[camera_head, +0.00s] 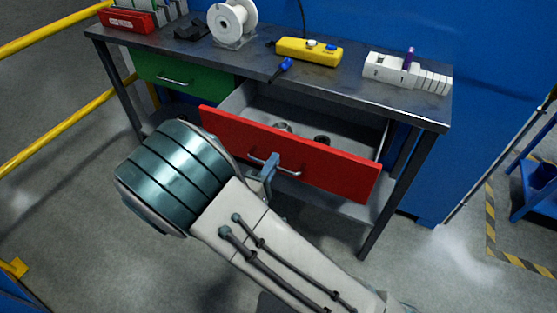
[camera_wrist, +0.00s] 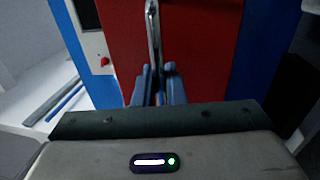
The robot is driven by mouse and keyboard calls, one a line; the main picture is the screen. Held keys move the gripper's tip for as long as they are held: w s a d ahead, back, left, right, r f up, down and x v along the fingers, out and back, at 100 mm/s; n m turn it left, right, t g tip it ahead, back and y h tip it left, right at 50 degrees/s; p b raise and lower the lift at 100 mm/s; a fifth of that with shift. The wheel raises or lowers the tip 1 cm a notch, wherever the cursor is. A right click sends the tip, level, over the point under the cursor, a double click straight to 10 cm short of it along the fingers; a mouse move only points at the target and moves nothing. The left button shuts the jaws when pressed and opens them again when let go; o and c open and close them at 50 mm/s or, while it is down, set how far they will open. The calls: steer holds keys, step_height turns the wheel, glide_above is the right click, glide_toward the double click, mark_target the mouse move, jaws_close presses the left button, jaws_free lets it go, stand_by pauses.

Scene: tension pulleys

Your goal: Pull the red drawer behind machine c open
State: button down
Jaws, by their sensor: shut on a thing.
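The red drawer (camera_head: 330,165) under the workbench is pulled out in the head view. Its grey inside shows, with a few small dark things lying in it. Its metal bar handle (camera_head: 290,172) is on the red front. My gripper (camera_head: 268,165) is shut on the handle. In the wrist view the blue fingers of my gripper (camera_wrist: 159,88) close around the handle (camera_wrist: 153,40), with the red drawer front (camera_wrist: 200,50) behind them. My arm hides part of the drawer's left lower edge.
The dark workbench (camera_head: 350,85) carries a white spool (camera_head: 233,22), a yellow control box (camera_head: 308,50), a white block-like device (camera_head: 405,72) and a red box (camera_head: 126,21). A green drawer (camera_head: 180,77) beside the red one is shut. Yellow railings (camera_head: 50,32) stand at the left. Floor is clear at the right front.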

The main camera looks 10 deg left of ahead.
steer(key=shift+s+a, duration=0.15)
steer(key=shift+s, duration=0.25)
steer(key=c, duration=1.6)
jaws_free()
steer(key=shift+c, duration=0.2)
steer(key=v, duration=1.4)
steer(key=shift+w+r, duration=0.1)
